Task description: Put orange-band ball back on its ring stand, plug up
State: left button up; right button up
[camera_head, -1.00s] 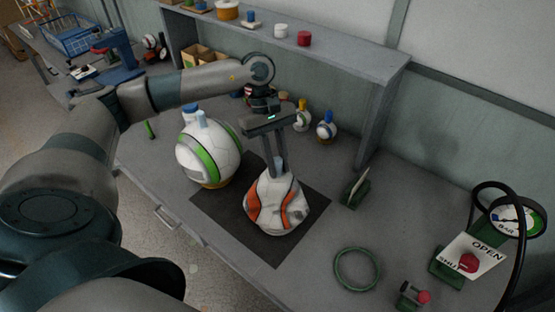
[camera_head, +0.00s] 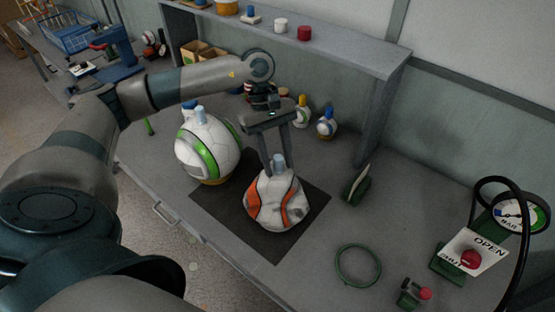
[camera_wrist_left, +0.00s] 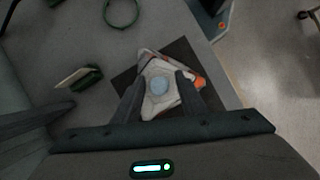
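The orange-band ball (camera_head: 274,208) sits dented and creased on a dark mat (camera_head: 232,219), with its pale blue plug (camera_head: 279,161) pointing up. The ball (camera_wrist_left: 162,104) and plug (camera_wrist_left: 160,86) also show in the left wrist view. My left gripper (camera_head: 278,170) is open above the ball, one finger on either side of the plug, with gaps visible beside it in the wrist view. A green ring (camera_head: 338,266) lies empty on the bench, right of the mat. I cannot see a ring under the orange-band ball. My right gripper is not in view.
A green-band ball (camera_head: 222,145) stands on a yellowish ring close left of the gripper. A green holder with a card (camera_head: 356,188), a red-knob valve (camera_head: 409,294), an OPEN/SHUT panel (camera_head: 468,255) and a gauge (camera_head: 518,214) stand to the right. Small balls stand behind.

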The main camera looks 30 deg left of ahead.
pick_arm(q)
jog(key=shift+r, duration=0.15)
jog(key=shift+r+p, duration=0.35)
jog(key=shift+p, duration=0.35)
jog(key=b+v, duration=0.6)
jog(key=v, duration=0.5)
jog(key=shift+w+a+r, duration=0.15)
jog(key=shift+a+r, duration=0.1)
jog(key=shift+r, duration=0.05)
